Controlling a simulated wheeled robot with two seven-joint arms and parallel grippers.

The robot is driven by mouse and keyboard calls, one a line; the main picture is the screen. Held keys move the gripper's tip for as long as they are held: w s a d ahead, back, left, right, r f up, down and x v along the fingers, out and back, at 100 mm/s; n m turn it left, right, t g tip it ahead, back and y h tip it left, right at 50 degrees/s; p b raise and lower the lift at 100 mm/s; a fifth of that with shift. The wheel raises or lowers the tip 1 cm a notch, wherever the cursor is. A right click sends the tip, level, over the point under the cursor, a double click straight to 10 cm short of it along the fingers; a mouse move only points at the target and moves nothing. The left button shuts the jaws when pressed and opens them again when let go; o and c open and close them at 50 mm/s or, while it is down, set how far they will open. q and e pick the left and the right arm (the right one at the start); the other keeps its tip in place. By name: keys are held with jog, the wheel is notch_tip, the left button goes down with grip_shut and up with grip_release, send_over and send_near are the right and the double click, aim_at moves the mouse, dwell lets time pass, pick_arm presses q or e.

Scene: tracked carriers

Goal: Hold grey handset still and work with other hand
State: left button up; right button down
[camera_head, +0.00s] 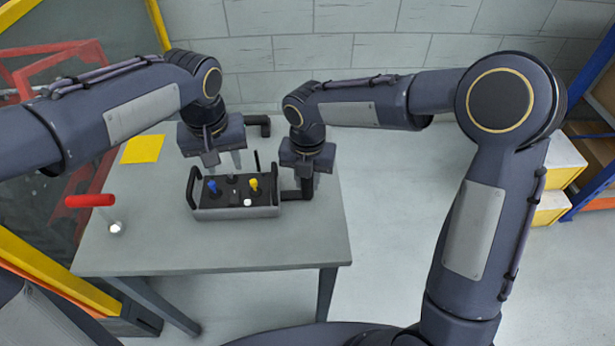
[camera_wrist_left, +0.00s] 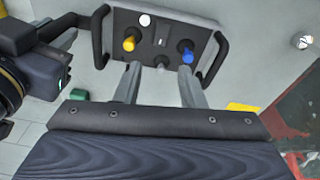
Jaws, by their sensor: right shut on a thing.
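The grey handset (camera_head: 237,212) lies on the table, with a blue stick (camera_head: 212,187), a yellow stick (camera_head: 253,185), a white knob (camera_head: 248,202) and a black handle at each end. My right gripper (camera_head: 305,188) is shut on the handle at its right end. My left gripper (camera_head: 223,166) is open and empty over the handset's back edge. In the left wrist view its two fingers (camera_wrist_left: 158,85) stand apart, pointing at the handset (camera_wrist_left: 160,45), with the yellow stick (camera_wrist_left: 129,42) and blue stick (camera_wrist_left: 186,55) beyond them.
A yellow sheet (camera_head: 143,149) lies at the back left. A small green object (camera_wrist_left: 78,94) shows in the left wrist view. The table front (camera_head: 200,250) is clear.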

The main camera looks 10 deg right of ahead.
aim_at(234, 191)
pick_arm(q)
jog(key=shift+r, duration=0.25)
jog(key=shift+c, duration=1.1)
jog(key=shift+m, duration=0.7)
jog(key=r, duration=0.4)
jog(key=shift+s+r, duration=0.3)
jog(key=shift+r, duration=0.05)
grip_shut()
jog(key=f, duration=0.4)
jog(key=w+f, duration=0.1)
jog(key=f, duration=0.9)
jog(key=shift+w, duration=0.4)
jog(key=shift+f, duration=0.2)
